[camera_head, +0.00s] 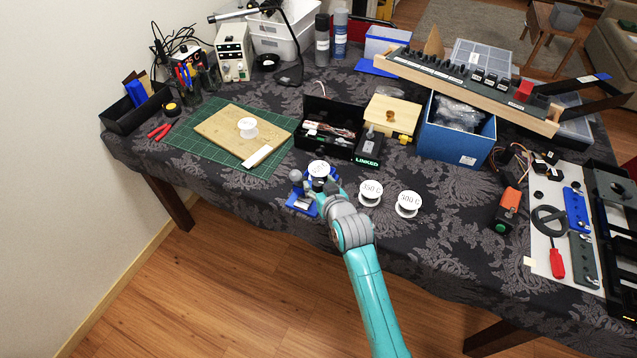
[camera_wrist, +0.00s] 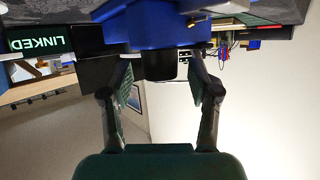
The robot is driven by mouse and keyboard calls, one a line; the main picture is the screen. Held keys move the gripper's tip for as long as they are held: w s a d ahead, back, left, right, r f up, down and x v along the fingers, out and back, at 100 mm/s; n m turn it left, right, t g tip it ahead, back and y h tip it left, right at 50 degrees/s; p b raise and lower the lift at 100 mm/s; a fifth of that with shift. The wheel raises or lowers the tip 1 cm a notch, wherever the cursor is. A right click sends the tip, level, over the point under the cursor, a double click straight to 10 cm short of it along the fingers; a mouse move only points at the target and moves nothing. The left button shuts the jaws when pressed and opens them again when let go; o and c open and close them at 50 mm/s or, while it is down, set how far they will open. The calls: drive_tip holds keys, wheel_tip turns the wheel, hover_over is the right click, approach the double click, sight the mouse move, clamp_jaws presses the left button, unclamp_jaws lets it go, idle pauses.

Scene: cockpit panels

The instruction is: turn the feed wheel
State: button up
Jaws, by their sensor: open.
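A small blue device (camera_head: 301,204) sits at the table's near edge in the head view, with a white spool (camera_head: 319,168) on top and a grey round knob (camera_head: 296,175) at its left. My gripper (camera_head: 322,187) is right against its near side and partly hides it. In the wrist view, turned upside down, a blue body (camera_wrist: 150,27) fills the top, and a short black cylinder (camera_wrist: 160,66) sticks out of it. My open fingers stand either side of the cylinder, with gaps visible. I cannot tell whether this cylinder is the feed wheel.
Two white spools, one (camera_head: 370,192) and another (camera_head: 408,204), stand right of my gripper. Behind are a black box with a LINKED sign (camera_head: 367,163) and a green mat (camera_head: 190,143) holding a wooden board (camera_head: 222,128). The cloth front right of the spools is clear.

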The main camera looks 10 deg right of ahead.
drive_tip(key=shift+w+f, duration=0.25)
drive_tip(key=shift+w, duration=0.35)
clamp_jaws()
drive_tip(key=shift+a+m+h, duration=0.15)
drive_tip(key=shift+m+h, duration=0.15)
drive_tip(key=shift+a+m+h, duration=0.1)
drive_tip(key=shift+m+h, duration=1.6)
drive_tip(key=shift+h, duration=0.3)
drive_tip(key=shift+m+g+h, duration=0.9)
drive_tip(key=shift+m+h, duration=0.9)
drive_tip(key=shift+h, duration=0.2)
